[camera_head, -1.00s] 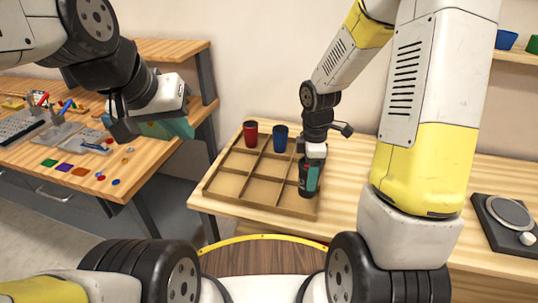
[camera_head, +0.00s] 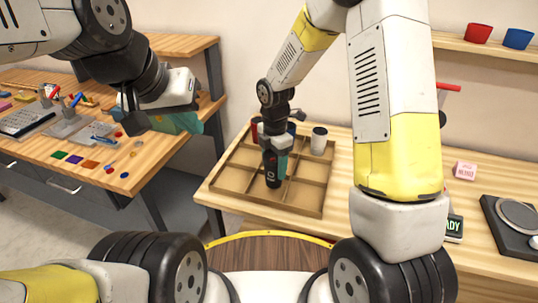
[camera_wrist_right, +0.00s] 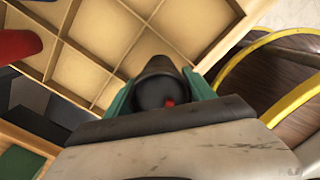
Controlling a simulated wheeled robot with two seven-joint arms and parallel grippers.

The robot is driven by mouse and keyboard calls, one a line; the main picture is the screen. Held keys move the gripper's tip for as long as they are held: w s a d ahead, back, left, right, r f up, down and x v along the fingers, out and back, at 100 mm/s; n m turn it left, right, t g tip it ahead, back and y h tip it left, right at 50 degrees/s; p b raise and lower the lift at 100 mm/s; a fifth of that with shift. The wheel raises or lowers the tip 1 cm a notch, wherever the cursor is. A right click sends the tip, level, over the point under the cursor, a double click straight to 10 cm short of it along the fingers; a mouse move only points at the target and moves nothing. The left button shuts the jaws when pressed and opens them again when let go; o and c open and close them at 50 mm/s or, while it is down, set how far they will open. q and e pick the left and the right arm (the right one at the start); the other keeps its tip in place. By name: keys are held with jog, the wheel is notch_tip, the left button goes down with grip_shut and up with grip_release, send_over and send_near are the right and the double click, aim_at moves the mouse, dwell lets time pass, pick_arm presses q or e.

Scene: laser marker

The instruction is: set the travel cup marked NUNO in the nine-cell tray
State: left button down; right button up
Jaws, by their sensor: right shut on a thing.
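My right gripper (camera_head: 279,166) is shut on a dark travel cup (camera_head: 270,170) with a small pale mark, too small to read. The cup is upright over the front middle part of the nine-cell tray (camera_head: 322,190); I cannot tell whether it touches the floor. In the right wrist view the dark cup (camera_wrist_right: 158,85) sits between the green fingers (camera_wrist_right: 160,98), with tray cells (camera_wrist_right: 110,45) beyond. A red cup (camera_head: 256,127), a blue cup (camera_head: 291,127) and a white cup with a dark top (camera_head: 319,142) stand in the back row. My left gripper (camera_head: 170,122) hangs at the left; its opening is unclear.
A pink sign (camera_head: 465,170), a green READY display (camera_head: 454,228) and a dark device with a round plate (camera_head: 515,215) stand at the right. A cluttered bench (camera_head: 95,160) is at left.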

jog(key=shift+w+a+f, duration=0.1)
jog(key=shift+w+a, duration=0.45)
jog(key=shift+a, duration=0.2)
jog(key=shift+f, duration=1.7)
jog(key=shift+f, duration=0.1)
jog(key=o, duration=0.8)
